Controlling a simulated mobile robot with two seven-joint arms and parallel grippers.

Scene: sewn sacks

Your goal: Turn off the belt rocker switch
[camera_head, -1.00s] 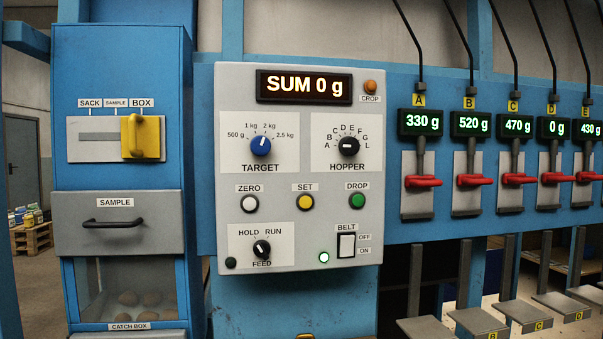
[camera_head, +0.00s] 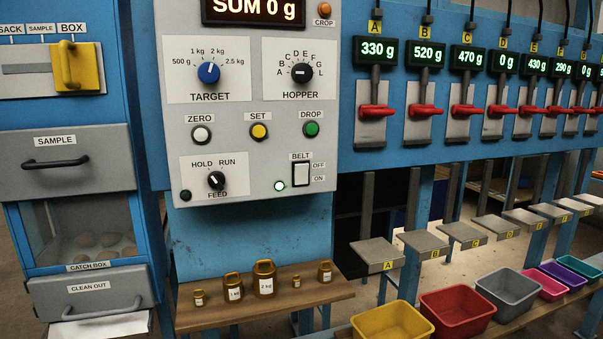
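The belt rocker switch (camera_head: 301,174) is a white rocker in a dark frame at the lower right of the grey control panel (camera_head: 240,100) in the head view. "BELT" is printed above it, "OFF" beside its upper end and "ON" beside its lower end. I cannot tell clearly which end is pressed in. A green lamp (camera_head: 280,186) left of the switch is lit. Neither of my grippers shows in the view.
The panel also carries a target knob (camera_head: 208,73), hopper knob (camera_head: 301,73), feed knob (camera_head: 216,181) and drop button (camera_head: 311,129). Below are a wooden shelf (camera_head: 330,290) with brass weights and coloured bins (camera_head: 455,310). Red levers (camera_head: 373,112) line the right.

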